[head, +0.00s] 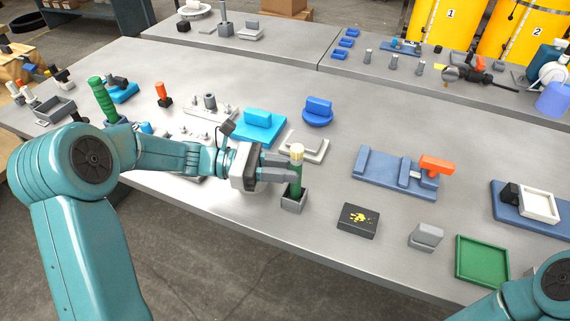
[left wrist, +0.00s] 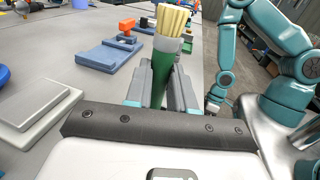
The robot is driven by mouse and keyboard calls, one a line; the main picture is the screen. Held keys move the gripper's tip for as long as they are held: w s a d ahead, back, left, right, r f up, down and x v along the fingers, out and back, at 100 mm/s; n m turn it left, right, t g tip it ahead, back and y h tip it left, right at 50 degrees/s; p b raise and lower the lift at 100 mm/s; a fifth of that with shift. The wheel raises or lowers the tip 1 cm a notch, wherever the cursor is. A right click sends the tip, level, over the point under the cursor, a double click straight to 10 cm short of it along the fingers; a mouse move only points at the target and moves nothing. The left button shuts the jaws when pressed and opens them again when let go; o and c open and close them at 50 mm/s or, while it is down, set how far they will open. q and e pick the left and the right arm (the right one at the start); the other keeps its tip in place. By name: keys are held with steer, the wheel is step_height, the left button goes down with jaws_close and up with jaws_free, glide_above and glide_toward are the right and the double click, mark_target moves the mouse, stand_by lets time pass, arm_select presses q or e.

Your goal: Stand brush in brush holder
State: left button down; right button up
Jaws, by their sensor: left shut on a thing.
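The brush (head: 295,189) has a green handle and pale bristles pointing up, and stands roughly upright. My left gripper (head: 284,176) is shut on its handle. The brush holder (head: 294,204) is a small grey square cup near the table's front edge, directly below the gripper. The brush's lower end appears to be inside the holder's opening; how deep it sits is hidden. In the left wrist view the brush (left wrist: 163,68) rises between the fingers, and the holder is hidden there.
A black box with a yellow mark (head: 358,220) lies right of the holder, then a grey block (head: 426,236) and a green tray (head: 482,260). A blue fixture with an orange handle (head: 436,166) stands behind. A pale grey plate (head: 310,149) lies just behind the brush.

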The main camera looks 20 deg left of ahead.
arm_select(q)
steer(key=shift+f, duration=0.5)
steer(key=c, duration=0.9)
jaws_free()
steer(key=shift+a, duration=0.1)
steer(key=v, duration=1.6)
steer(key=shift+p, duration=0.35)
steer(key=shift+s, duration=0.15)
